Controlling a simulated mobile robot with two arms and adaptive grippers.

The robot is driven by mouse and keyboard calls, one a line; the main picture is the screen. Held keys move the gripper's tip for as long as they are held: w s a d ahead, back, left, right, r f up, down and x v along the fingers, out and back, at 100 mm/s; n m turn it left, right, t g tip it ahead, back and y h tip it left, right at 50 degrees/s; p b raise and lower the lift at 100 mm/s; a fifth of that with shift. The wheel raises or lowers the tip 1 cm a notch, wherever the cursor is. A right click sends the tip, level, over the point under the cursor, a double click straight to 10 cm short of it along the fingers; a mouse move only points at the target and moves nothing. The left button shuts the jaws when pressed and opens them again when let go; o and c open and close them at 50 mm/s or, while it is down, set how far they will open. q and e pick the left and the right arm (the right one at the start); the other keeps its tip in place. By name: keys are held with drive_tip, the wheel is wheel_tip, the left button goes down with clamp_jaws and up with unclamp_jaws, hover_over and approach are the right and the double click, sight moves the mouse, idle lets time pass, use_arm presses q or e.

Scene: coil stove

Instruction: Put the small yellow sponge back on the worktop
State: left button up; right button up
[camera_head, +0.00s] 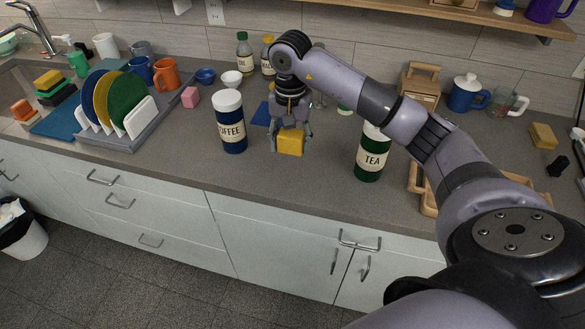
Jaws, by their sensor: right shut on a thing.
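My right gripper (290,137) points down over the middle of the grey worktop (300,184). It is shut on a small yellow sponge (290,146), with one finger at each side. The sponge is at the worktop between the coffee canister and the tea canister; I cannot tell whether its underside touches the surface. My left gripper is not in view.
A blue coffee canister (231,122) stands close left of the sponge, and a green tea canister (371,154) stands to its right. A blue flat thing (261,114) lies behind. A dish rack (118,140) stands left. Worktop in front of the sponge is clear.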

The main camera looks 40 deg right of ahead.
drive_tip(key=p, duration=0.2)
hover_over(291, 180)
wheel_tip(291, 180, down, 7)
drive_tip(key=shift+f, duration=0.1)
wheel_tip(291, 180, down, 4)
drive_tip(key=shift+s+r+p, duration=0.1)
drive_tip(key=shift+p, duration=0.3)
drive_tip(key=shift+f, duration=0.2)
drive_tip(key=shift+f+b, duration=0.2)
drive_tip(key=shift+b, duration=0.15)
drive_tip(key=o, duration=1.1)
drive_tip(key=shift+r, duration=0.1)
